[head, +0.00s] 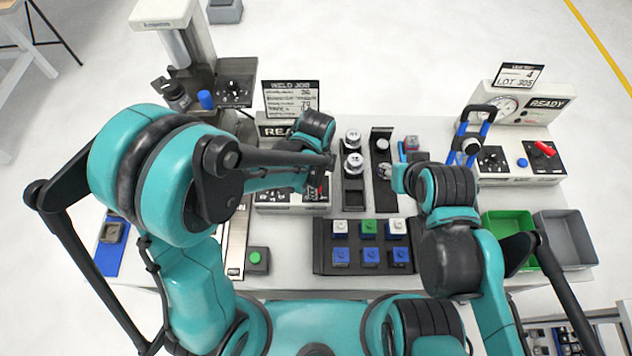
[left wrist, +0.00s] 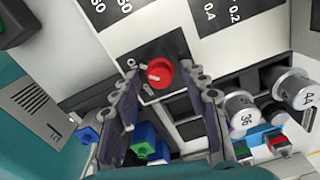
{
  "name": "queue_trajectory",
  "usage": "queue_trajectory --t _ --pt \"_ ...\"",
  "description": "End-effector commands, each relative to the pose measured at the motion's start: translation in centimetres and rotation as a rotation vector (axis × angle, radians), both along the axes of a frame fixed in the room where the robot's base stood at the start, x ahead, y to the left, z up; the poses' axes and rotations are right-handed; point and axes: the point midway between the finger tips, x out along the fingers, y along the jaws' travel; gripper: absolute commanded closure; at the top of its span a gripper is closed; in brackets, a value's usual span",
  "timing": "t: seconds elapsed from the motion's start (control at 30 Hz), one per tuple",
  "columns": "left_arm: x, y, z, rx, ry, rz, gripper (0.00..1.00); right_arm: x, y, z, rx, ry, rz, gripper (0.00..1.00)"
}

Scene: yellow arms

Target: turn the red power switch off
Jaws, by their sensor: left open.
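The red power switch (left wrist: 159,73) is a round red knob on a dark plate, with small ON and OFF labels to its left in the left wrist view. A pale line shows on the knob, but I cannot tell which label it points at. My left gripper (left wrist: 163,88) is open, with one finger on each side of the knob; contact is not clear. In the head view, my left gripper (head: 320,172) is over the front of the white unit (head: 290,197), and the arm hides most of the switch.
Right of the left gripper stand numbered metal weights (head: 352,162) and a black tray (head: 382,198). A rack of coloured blocks (head: 354,230) lies in front. Another white unit (head: 520,120) with a red lever (head: 545,148) stands at right, behind green and grey bins (head: 563,225).

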Motion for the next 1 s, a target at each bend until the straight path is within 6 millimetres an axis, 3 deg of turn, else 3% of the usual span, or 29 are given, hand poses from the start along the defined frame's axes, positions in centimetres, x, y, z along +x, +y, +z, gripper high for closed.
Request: queue_trajectory --t 0.1,0.27,0.3,0.67,1.0 --pt "0.0 0.0 0.0 0.0 0.0 0.0 0.56 0.0 0.0 0.0 0.0 0.0 0.0 0.6" --pt "0.0 0.0 0.1 0.0 0.0 0.0 0.98 0.0 0.0 0.0 0.0 0.0 0.0 0.6" --pt "0.0 0.0 0.1 0.0 0.0 0.0 1.0 0.0 0.0 0.0 0.0 0.0 0.0 0.6" --pt "0.0 0.0 0.0 0.0 0.0 0.035 1.0 0.0 0.0 -0.2 0.0 0.0 0.0 0.6" --pt "0.0 0.0 -0.1 -0.002 0.001 0.252 1.0 0.0 0.0 -1.1 0.0 0.0 0.0 0.6"
